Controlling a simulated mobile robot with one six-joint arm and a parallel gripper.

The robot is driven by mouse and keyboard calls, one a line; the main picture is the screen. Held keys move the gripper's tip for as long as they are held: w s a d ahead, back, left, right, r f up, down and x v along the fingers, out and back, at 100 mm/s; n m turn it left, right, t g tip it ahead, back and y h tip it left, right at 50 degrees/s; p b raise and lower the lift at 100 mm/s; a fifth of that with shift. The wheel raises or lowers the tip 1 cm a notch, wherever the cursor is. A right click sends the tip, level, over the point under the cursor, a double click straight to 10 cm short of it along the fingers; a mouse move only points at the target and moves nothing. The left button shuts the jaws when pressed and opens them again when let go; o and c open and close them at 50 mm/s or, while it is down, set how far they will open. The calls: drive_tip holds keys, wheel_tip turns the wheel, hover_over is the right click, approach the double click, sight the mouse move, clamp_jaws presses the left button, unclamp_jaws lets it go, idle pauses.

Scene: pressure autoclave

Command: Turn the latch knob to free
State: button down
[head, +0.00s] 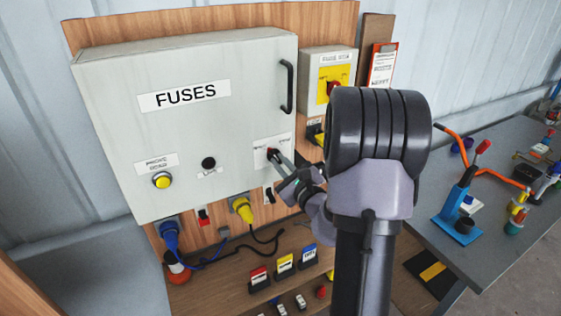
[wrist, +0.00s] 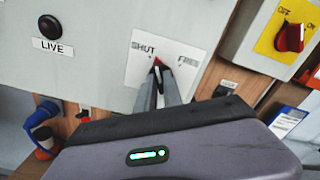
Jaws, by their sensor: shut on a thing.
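The latch knob (head: 271,153) is small and dark with a bit of red, on a white label plate low on the right of the grey fuse cabinet (head: 230,110). In the wrist view the plate (wrist: 135,72) reads "SHUT" on the left and "FREE" on the right. My gripper (head: 275,157) is at the knob, its two fingers closed around it. In the wrist view the knob (wrist: 157,63) shows only as a small red and dark tip between the fingertips, pointing about upward. Its exact angle is mostly hidden by the fingers.
A black door handle (head: 287,86) is above the plate. A yellow switch with a red knob (head: 333,89) is on a box to the right. A black "LIVE" button (head: 208,163) is left of the plate. Plugs and cables hang below. A grey bench (head: 480,250) stands right.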

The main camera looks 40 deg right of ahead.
drive_tip(key=m, duration=0.1)
drive_tip(key=m+p, duration=0.1)
drive_tip(key=m, duration=0.1)
drive_tip(key=m+p, duration=0.1)
drive_tip(key=shift+d+r+m, duration=0.1)
drive_tip(key=shift+r+m, duration=0.15)
drive_tip(key=shift+m, duration=0.05)
drive_tip(key=shift+d+f+m+p, duration=0.15)
drive_tip(key=shift+m+p, duration=1.35)
drive_tip(key=shift+m, duration=1)
drive_tip(key=shift+d+m+p, duration=0.1)
drive_tip(key=shift+m+p, duration=1.4)
drive_tip(key=shift+m, duration=1.3)
drive_tip(key=c, duration=1.5)
unclamp_jaws()
drive_tip(key=shift+f, duration=0.1)
